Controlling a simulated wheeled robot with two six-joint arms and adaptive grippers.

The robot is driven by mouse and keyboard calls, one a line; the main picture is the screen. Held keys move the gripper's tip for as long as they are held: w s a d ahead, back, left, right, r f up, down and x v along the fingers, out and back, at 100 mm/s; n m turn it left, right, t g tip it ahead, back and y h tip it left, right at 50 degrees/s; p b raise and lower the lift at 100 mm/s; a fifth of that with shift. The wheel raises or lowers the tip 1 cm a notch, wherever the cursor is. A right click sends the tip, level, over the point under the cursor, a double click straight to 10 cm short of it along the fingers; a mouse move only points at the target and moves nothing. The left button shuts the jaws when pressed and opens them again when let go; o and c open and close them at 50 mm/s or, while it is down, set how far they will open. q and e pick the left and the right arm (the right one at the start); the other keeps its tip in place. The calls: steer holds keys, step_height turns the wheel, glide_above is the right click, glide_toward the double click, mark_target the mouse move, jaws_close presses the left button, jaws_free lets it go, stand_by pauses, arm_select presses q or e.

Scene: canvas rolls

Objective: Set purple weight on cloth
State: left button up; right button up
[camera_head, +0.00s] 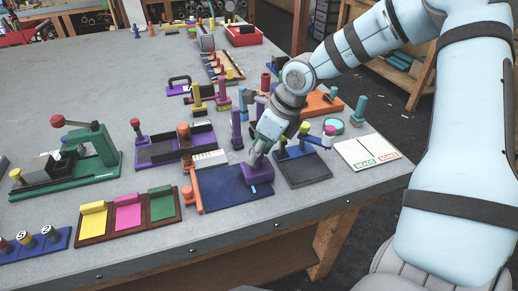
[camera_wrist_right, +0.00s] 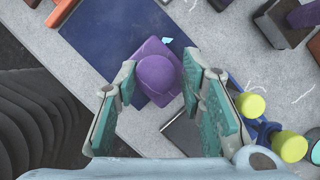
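The purple weight (camera_head: 259,173), a square block with a rounded knob, is at the right end of the dark blue cloth (camera_head: 226,190). In the right wrist view the weight (camera_wrist_right: 157,77) overlaps the edge of the blue cloth (camera_wrist_right: 103,32). Whether its whole base rests on the cloth is hard to tell. My right gripper (camera_head: 261,155) is directly above the weight. In the wrist view its open fingers (camera_wrist_right: 160,85) stand on either side of the purple knob, with small gaps visible. My left gripper is not in view.
An orange stand (camera_head: 193,187) is at the cloth's left edge. A dark tray (camera_head: 303,170) with blue and yellow-topped posts is close on the right. A white sheet (camera_head: 366,153) lies farther right. The table's front edge runs just below the cloth.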

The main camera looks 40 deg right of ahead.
steer(key=shift+o, duration=0.6)
steer(key=shift+r, duration=0.1)
steer(key=shift+r+p, duration=0.3)
steer(key=shift+p, duration=0.15)
steer(key=p+v, duration=0.1)
steer(key=v, duration=1)
steer(key=shift+r, duration=0.4)
steer(key=shift+s, duration=0.15)
